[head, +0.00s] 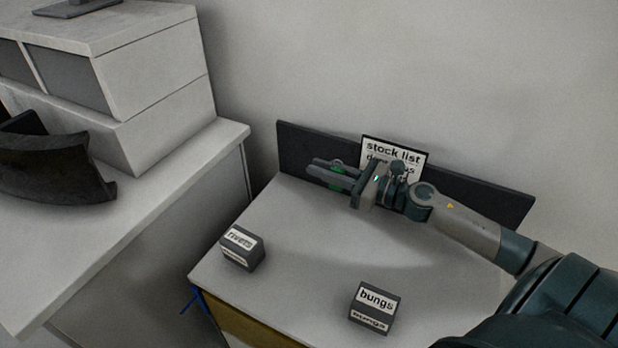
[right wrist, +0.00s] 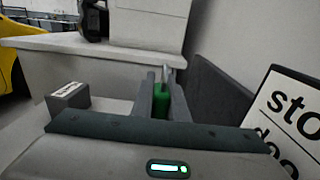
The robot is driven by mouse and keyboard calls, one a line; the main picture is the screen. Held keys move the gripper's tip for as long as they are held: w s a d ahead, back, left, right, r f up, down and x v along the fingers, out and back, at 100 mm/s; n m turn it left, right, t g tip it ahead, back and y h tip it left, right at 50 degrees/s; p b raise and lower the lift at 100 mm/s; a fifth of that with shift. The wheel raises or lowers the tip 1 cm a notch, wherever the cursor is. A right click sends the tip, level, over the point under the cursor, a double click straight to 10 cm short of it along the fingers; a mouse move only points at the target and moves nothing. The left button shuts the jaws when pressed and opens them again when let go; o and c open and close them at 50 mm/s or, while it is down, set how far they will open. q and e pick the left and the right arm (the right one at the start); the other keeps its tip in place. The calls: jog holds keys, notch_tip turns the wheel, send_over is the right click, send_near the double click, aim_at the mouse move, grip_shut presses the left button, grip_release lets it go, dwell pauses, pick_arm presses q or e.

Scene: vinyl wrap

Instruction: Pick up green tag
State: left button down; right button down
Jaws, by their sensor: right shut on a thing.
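The green tag (head: 337,172) is at my right gripper (head: 328,174), above the back left part of the small table. Only part of the tag shows between the fingers. In the right wrist view the green tag (right wrist: 161,101) sits between the two fingers of the right gripper (right wrist: 163,92), which is shut on it. A thin metallic piece shows just above the tag in that view. My left gripper is not in view.
A box labelled rivets (head: 242,248) and a box labelled bungs (head: 374,308) stand on the small table (head: 310,255). A stock list sign (head: 408,156) leans at the dark back panel (head: 300,150). A larger desk (head: 60,250) with a dark chair stands left.

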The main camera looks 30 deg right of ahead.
jog(key=shift+s+d+r, duration=0.15)
jog(key=shift+d+r, duration=0.05)
dwell(0.5)
jog(key=s+a+f+n+g+y+b, duration=0.2)
jog(key=s+a+y, duration=0.1)
jog(key=a, duration=0.6)
jog(key=s+a+f+n+g+y+b, duration=0.2)
jog(key=s+a, duration=0.3)
jog(key=a, duration=0.3)
jog(key=shift+s+a+n+g+y, duration=0.15)
jog(key=shift+a+n+g+y, duration=0.25)
jog(key=shift+n+g, duration=0.15)
jog(key=shift+d, duration=0.2)
